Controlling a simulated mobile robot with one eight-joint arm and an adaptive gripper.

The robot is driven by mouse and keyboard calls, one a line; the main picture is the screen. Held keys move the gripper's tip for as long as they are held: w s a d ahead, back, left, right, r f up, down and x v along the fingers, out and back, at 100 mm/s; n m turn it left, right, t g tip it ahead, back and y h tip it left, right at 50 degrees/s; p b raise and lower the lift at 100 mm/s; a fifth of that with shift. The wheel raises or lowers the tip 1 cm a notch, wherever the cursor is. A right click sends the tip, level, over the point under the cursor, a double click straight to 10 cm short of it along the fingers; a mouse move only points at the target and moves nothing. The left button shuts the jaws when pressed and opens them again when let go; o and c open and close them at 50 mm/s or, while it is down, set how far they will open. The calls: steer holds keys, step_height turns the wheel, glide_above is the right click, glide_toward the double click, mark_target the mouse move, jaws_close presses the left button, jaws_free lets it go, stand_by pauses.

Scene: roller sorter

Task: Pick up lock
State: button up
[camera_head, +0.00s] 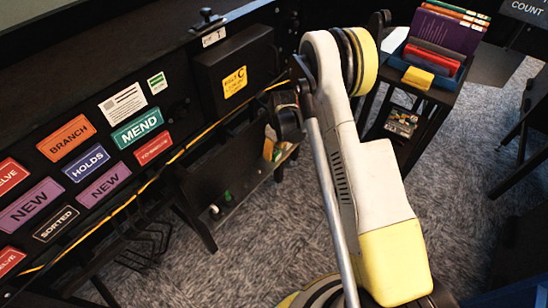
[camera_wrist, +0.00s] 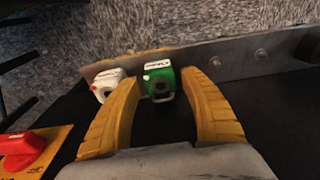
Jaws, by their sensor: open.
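Two small labelled blocks, a green one (camera_wrist: 160,82) and a white one (camera_wrist: 107,84), sit side by side by a metal rail in the wrist view. Either may be the lock; I cannot tell which. In the head view a small green thing (camera_head: 227,197) and a white one (camera_head: 213,210) show on the low dark shelf. My gripper (camera_wrist: 160,88) is open, its yellow fingers spread. The green block lies in line with the gap between the fingertips; the white one is by the left fingertip. I see no grip on either. The head view does not clearly show my fingers.
A red knob on a yellow plate (camera_wrist: 22,148) is at the wrist view's lower left. The metal rail (camera_wrist: 235,62) runs behind the blocks. The dark labelled panel (camera_head: 60,175) stands at left. A side table with a blue bin (camera_head: 425,62) stands at upper right.

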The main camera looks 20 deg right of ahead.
step_height(320, 180, down, 3)
steer(key=shift+w+a+r+b, duration=0.1)
steer(key=shift+w+r+b, duration=0.1)
steer(key=shift+b, duration=0.15)
steer(key=shift+r, duration=0.15)
steer(key=shift+s, duration=0.1)
steer(key=c, duration=1)
steer(key=shift+c, duration=0.2)
